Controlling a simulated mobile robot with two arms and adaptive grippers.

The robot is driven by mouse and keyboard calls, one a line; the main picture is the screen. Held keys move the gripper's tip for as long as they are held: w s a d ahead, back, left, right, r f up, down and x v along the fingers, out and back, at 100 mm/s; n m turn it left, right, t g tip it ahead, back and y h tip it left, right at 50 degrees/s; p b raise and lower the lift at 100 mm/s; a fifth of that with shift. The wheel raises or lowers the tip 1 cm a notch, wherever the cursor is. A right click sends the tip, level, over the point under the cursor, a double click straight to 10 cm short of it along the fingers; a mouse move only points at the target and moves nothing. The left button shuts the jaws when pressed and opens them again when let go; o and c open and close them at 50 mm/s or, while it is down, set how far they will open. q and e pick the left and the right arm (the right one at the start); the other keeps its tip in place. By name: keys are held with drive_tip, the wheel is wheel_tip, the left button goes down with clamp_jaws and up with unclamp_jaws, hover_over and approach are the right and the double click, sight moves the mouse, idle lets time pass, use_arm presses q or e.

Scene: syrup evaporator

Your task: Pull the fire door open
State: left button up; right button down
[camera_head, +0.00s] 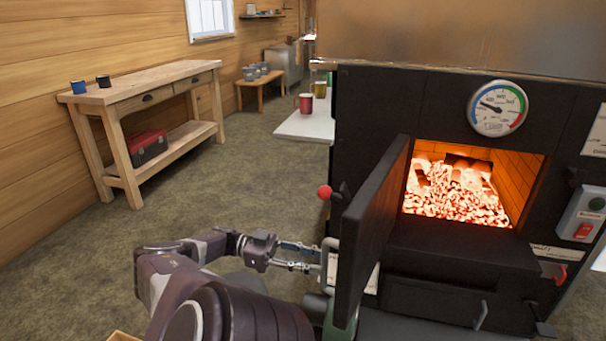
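The fire door (374,228) is a thick black slab on the front of the black evaporator (376,100). It stands swung wide open to the left, seen nearly edge-on. The firebox opening (470,188) beside it shows glowing orange embers. My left gripper (320,259) is at the door's outer face, by a pale handle-like part (329,268). Its two fingers show a gap between them, but the tips meet the handle area and I cannot tell whether they grip it. My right gripper is not in view.
A red-knobbed lever (325,192) sticks out left of the door. A white side table (306,127) with a red mug (305,103) stands behind it. A wooden workbench (150,84) with a red toolbox (149,147) is along the left wall. The floor between is clear.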

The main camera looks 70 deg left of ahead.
use_arm(q)
drive_tip(key=shift+v, duration=2.35)
